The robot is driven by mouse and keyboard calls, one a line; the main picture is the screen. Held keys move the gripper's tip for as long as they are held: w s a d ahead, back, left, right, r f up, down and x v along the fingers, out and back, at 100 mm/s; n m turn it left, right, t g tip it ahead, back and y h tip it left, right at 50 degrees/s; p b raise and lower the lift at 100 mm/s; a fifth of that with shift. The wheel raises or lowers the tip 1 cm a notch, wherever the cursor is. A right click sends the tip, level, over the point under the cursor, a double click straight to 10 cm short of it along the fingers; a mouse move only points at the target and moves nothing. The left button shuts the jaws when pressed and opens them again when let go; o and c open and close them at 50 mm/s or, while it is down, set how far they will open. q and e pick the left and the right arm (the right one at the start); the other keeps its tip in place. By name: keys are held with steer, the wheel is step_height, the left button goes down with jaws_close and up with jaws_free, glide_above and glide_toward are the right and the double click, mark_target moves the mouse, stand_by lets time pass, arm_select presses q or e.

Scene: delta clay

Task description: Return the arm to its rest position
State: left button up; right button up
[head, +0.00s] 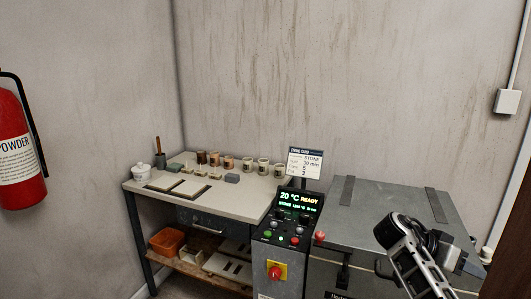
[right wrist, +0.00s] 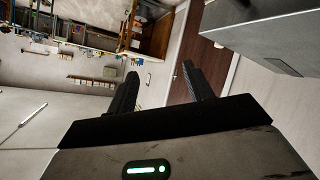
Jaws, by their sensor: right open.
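My right arm (head: 412,258) comes up at the lower right of the head view, in front of the grey kiln-like machine (head: 390,205). My right gripper (right wrist: 160,76) shows in the right wrist view with its two dark fingers spread apart and nothing between them. The fingers point out over open room, apart from any object. My left arm and gripper do not show in either view.
A workbench (head: 255,190) with cups and small blocks stands at the left of a control panel (head: 290,220) reading 20 °C READY. A card sign (head: 305,163) stands behind the panel. A fire extinguisher (head: 18,150) hangs far left. Shelving (right wrist: 150,28) shows in the wrist view.

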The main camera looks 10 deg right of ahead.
steer(key=w+a+f+n+t+y, duration=0.1)
steer(key=w+a+n+t+y, duration=0.25)
steer(key=w+n+t, duration=0.95)
steer(key=w+a+r+n+t+y, duration=0.5)
steer(key=w+a+r+t+y, duration=0.15)
steer(key=w+a+r, duration=0.35)
steer(key=s+a+f+g+y, duration=0.1)
steer(key=s+a+f, duration=0.3)
steer(key=f, duration=0.3)
steer(key=s+a+f+y, duration=0.1)
steer(key=s+a+f, duration=0.25)
steer(key=f, duration=0.35)
steer(key=s+a+f+g+y, duration=0.1)
steer(key=s+a+f, duration=0.3)
steer(key=s, duration=0.6)
steer(key=s+a+f+g, duration=0.2)
steer(key=s+a+f, duration=0.2)
steer(key=s+f, duration=0.3)
steer(key=s+a+f+g+y, duration=0.1)
steer(key=s+a+f, duration=0.3)
steer(key=s, duration=1)
steer(key=shift+s+a+f+g+y, duration=0.2)
steer(key=shift+a+f+g+y, duration=0.15)
steer(key=shift+f+g, duration=0.45)
steer(key=shift+f, duration=0.1)
